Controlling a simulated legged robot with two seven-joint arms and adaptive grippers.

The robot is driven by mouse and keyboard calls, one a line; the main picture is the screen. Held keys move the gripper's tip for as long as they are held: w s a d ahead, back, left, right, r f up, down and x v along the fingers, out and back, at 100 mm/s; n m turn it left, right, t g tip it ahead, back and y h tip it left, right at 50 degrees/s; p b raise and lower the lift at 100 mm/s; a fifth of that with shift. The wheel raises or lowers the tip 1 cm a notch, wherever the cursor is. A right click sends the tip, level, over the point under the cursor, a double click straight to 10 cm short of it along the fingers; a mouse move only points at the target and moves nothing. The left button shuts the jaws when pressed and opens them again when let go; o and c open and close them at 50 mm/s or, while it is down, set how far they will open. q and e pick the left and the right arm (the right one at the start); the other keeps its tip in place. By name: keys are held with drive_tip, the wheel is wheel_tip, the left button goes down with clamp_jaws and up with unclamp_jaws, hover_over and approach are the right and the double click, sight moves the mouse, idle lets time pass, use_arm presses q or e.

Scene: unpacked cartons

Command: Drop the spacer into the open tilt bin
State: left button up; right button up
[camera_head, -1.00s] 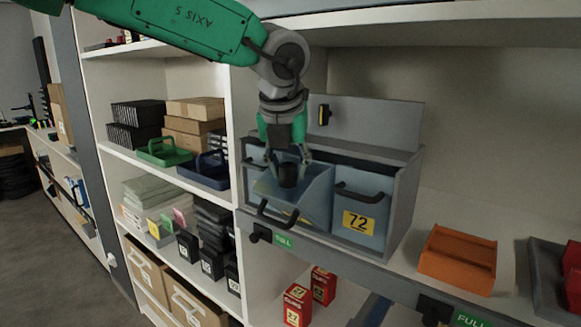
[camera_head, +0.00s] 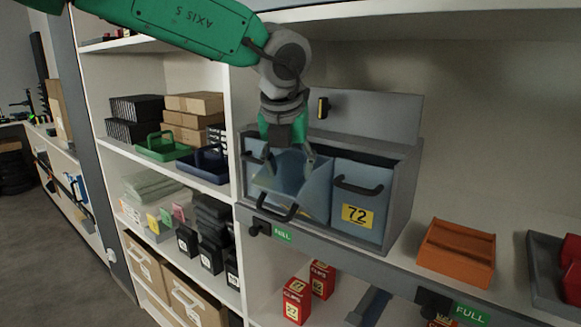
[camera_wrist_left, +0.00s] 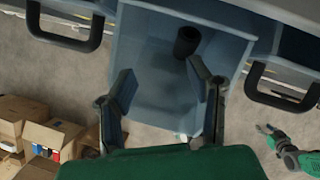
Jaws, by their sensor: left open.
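The spacer (camera_wrist_left: 187,41) is a dark cylinder. In the left wrist view it is inside the open tilt bin (camera_wrist_left: 225,50), near the bin's back, apart from my fingers. In the head view it is hidden. The open tilt bin (camera_head: 312,200) is blue-grey and tipped forward from the grey cabinet. My left gripper (camera_head: 290,165) is open and empty, over the mouth of this bin. Its spread fingers (camera_wrist_left: 162,85) also show in the left wrist view. A small green and grey arm end (camera_wrist_left: 285,148), seemingly my right one, shows at the right; its fingers are unclear.
A closed bin with label 72 (camera_head: 358,210) sits right of the open bin. An upright grey panel (camera_head: 370,122) stands behind. A white upright (camera_head: 238,110) borders the cabinet's left.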

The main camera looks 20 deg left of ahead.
use_arm(q)
drive_tip(key=shift+d, duration=0.4)
drive_tip(key=shift+r, duration=0.15)
drive_tip(key=v, duration=1.2)
drive_tip(key=shift+r, duration=0.5)
use_arm(e)
drive_tip(key=shift+d+r, duration=0.15)
drive_tip(key=shift+d, duration=0.1)
use_arm(q)
drive_tip(key=shift+a, duration=0.15)
use_arm(e)
drive_tip(key=shift+a, duration=0.1)
